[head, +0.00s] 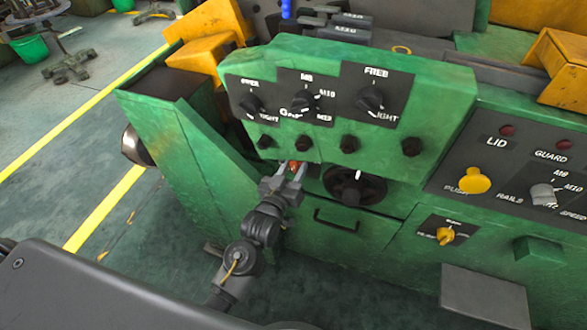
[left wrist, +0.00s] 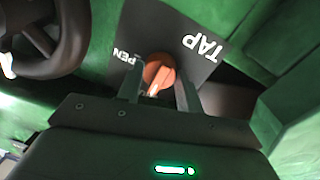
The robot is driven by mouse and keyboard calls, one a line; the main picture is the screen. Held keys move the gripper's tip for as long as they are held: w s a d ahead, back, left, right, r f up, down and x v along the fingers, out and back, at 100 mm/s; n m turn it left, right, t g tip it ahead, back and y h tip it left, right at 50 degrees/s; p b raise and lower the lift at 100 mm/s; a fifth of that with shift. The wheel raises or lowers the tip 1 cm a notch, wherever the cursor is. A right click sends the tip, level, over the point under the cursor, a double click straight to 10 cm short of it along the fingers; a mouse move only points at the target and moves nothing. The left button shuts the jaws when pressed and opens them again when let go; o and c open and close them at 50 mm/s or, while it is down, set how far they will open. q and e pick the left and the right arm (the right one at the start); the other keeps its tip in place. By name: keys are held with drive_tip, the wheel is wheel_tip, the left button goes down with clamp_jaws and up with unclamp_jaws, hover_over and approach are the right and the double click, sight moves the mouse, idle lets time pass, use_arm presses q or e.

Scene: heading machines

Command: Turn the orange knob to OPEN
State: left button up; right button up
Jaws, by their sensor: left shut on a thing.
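The orange knob (left wrist: 160,72) sits on a dark plate (left wrist: 190,45) with the letters "TAP" and a partly covered "PEN" in the left wrist view. Its pale pointer mark shows at its lower side, towards my gripper. My left gripper (left wrist: 160,88) has one finger on each side of the knob and is shut on it. In the head view the knob (head: 293,164) is a small orange spot between the fingertips of my left gripper (head: 288,178), below the green control box. Most of the plate is hidden there. My right gripper does not show in either view.
A black handwheel (head: 355,186) stands just right of my left gripper; it also shows in the left wrist view (left wrist: 50,45). Several black knobs (head: 372,100) sit on the green panel above. A black handle (head: 337,217) is below the handwheel. Open floor (head: 60,130) lies left.

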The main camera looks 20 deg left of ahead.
use_arm(q)
drive_tip(key=shift+r+m+p, duration=0.2)
drive_tip(key=shift+m+p, duration=0.5)
drive_tip(key=shift+p, duration=0.25)
drive_tip(key=m+p, duration=0.3)
drive_tip(key=shift+d+r, duration=0.1)
drive_tip(key=shift+r, duration=0.05)
drive_tip(key=m+p, duration=0.2)
drive_tip(key=m, duration=0.1)
drive_tip(key=m+p, duration=0.4)
drive_tip(key=m, duration=0.1)
drive_tip(key=shift+g+y, duration=0.3)
drive_tip(key=shift+y, duration=0.1)
drive_tip(key=shift+d+f+m+y+p, duration=0.15)
drive_tip(key=shift+m+p, duration=0.55)
drive_tip(key=shift+m, duration=0.4)
drive_tip(key=shift+a+f+m+y+p, duration=0.15)
drive_tip(key=shift+m+p, duration=0.5)
drive_tip(key=shift+m, duration=0.45)
drive_tip(key=shift+d+r, duration=0.1)
